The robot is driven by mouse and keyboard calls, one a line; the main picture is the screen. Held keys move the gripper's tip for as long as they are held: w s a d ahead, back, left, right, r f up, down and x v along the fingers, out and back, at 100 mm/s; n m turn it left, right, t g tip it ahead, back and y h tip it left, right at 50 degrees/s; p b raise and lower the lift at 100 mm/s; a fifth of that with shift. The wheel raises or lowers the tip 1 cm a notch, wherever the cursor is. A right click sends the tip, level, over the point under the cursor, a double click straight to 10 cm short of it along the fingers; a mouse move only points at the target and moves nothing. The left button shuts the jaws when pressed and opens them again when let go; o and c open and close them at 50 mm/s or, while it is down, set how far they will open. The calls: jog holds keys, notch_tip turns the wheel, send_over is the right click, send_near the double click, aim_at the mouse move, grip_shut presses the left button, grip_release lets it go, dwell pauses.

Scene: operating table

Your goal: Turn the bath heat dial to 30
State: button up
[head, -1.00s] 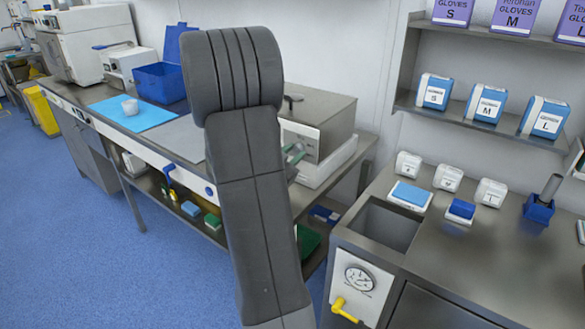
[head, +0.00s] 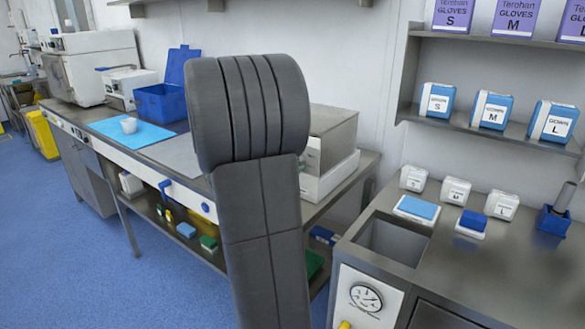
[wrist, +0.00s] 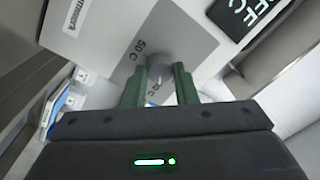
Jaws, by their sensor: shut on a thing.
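The heat dial (wrist: 160,60) is a round grey knob on a pale panel in the wrist view. My gripper (wrist: 160,73) has its two green fingers on either side of the knob, shut on it. A "50 C" mark shows beside the left finger, and another small "C" mark sits between the fingers, too blurred to read. The dial's pointer cannot be made out. A black display (wrist: 247,14) with white characters is at upper right, partly cut off. The steel bath (head: 338,128) with its white base stands on the bench in the head view; my arm hides its front, dial and gripper.
A blue box (head: 161,101) and a blue mat (head: 112,138) lie further left on the bench. A steel counter (head: 478,280) with a sink (head: 392,241) and a round gauge (head: 366,298) stands to the right. Blue floor is clear at lower left.

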jog(key=o, duration=1)
jog(key=v, duration=1.3)
jog(key=shift+s+a, duration=0.2)
jog(key=shift+s, duration=0.15)
jog(key=x, duration=1.4)
jog(key=shift+s+a, duration=0.1)
jog(key=shift+a, duration=0.05)
